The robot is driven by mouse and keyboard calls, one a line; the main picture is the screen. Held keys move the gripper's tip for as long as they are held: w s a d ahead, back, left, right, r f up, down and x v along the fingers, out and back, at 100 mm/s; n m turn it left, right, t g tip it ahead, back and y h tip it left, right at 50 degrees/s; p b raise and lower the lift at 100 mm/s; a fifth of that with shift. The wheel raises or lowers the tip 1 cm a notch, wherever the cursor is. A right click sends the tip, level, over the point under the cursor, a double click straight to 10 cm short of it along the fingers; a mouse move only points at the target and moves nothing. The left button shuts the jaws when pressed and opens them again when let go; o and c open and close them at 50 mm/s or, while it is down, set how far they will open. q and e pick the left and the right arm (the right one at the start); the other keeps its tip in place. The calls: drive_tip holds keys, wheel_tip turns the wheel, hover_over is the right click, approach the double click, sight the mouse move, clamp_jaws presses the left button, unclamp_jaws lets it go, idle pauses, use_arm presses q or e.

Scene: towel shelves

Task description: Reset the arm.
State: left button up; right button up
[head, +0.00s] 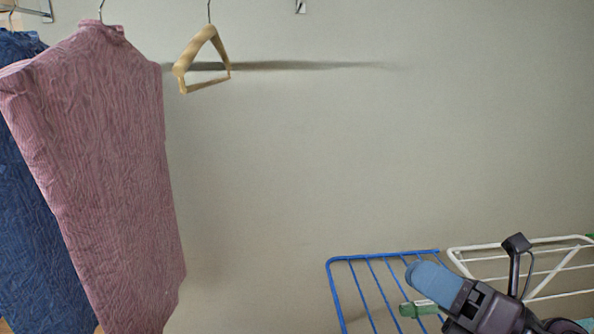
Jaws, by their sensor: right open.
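My right gripper (472,262) is at the lower right of the head view, in front of the drying racks. Its jaws are open, with a blue-grey finger on the left and a dark finger on the right standing apart. I see nothing held between them. The lower part of my right arm is cut off by the picture's bottom edge. My left gripper is not in view.
A pink towel (115,170) and a blue towel (35,200) hang at the left. An empty wooden hanger (205,82) hangs near the wall (330,150). A blue rack (375,258) and a white rack (520,242) stand at the lower right. The middle is clear.

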drive_tip(key=d+f+m+t+h, duration=0.3)
drive_tip(key=d+f+m+h, duration=0.4)
drive_tip(key=m+h, duration=0.6)
drive_tip(key=d+f+m+t+h, duration=0.2)
drive_tip(key=d+f+m+h, duration=0.55)
drive_tip(key=m, duration=1.05)
drive_tip(key=s+a+f+m+g+y, duration=0.1)
drive_tip(key=s+a+f+m+g, duration=0.2)
drive_tip(key=s+f+m+g, duration=0.95)
use_arm(q)
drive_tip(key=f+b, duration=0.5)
drive_tip(key=b, duration=0.1)
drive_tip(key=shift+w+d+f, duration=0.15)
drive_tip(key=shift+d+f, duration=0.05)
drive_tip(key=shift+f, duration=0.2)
use_arm(e)
wheel_tip(320, 180, down, 22)
drive_tip(key=w+n+t, duration=0.1)
drive_tip(key=n+t, duration=0.3)
drive_tip(key=t, duration=0.3)
drive_tip(key=shift+w+a+r+n+y, duration=0.2)
drive_tip(key=shift+w+a+n+y, duration=0.15)
drive_tip(key=shift+y, duration=0.1)
